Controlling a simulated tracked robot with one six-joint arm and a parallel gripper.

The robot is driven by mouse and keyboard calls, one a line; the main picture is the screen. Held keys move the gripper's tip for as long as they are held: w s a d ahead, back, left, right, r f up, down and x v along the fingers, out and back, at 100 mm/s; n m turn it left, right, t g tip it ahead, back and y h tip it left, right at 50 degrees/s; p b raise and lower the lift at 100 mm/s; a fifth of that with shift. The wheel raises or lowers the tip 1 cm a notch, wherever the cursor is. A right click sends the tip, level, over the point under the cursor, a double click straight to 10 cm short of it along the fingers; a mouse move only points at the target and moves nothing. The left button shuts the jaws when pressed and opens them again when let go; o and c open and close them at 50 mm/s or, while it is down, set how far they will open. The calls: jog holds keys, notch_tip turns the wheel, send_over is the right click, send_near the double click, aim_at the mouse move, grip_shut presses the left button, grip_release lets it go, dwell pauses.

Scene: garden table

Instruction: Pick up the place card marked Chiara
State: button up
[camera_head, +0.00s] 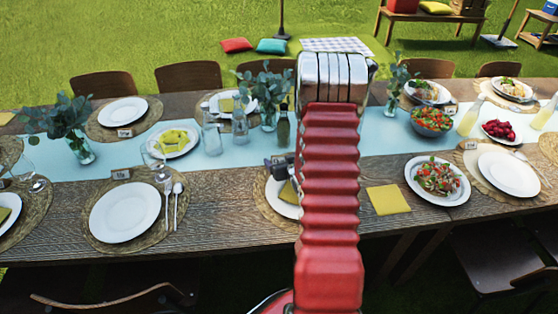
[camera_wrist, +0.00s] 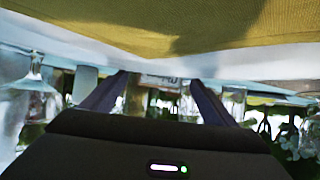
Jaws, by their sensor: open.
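In the wrist view my gripper (camera_wrist: 158,84) is open, with its two dark fingers apart. A small pale place card (camera_wrist: 160,79) with dark marks shows between the fingertips; its name is too small to read, and I cannot tell how far off it is. In the head view part of my gripper (camera_head: 279,163) shows left of my red arm, low by a plate with a yellow napkin (camera_head: 288,192). My arm hides the rest. Other place cards stand by the left front plate (camera_head: 121,174), the left back plate (camera_head: 124,133) and the right plate (camera_head: 469,144); none is legible.
A yellow napkin (camera_wrist: 180,28) on a plate fills the top of the wrist view. Glasses (camera_wrist: 28,105) and bottles (camera_head: 283,128) stand close by. A salad plate (camera_head: 437,180) is at right. A yellow napkin (camera_head: 388,200) lies on the table right of my arm.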

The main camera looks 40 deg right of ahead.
jog(key=shift+w+d+f, duration=0.2)
jog(key=shift+w+f, duration=0.1)
jog(key=shift+w, duration=0.15)
jog(key=shift+c, duration=0.6)
jog(key=c, duration=1)
jog(key=shift+r, duration=5)
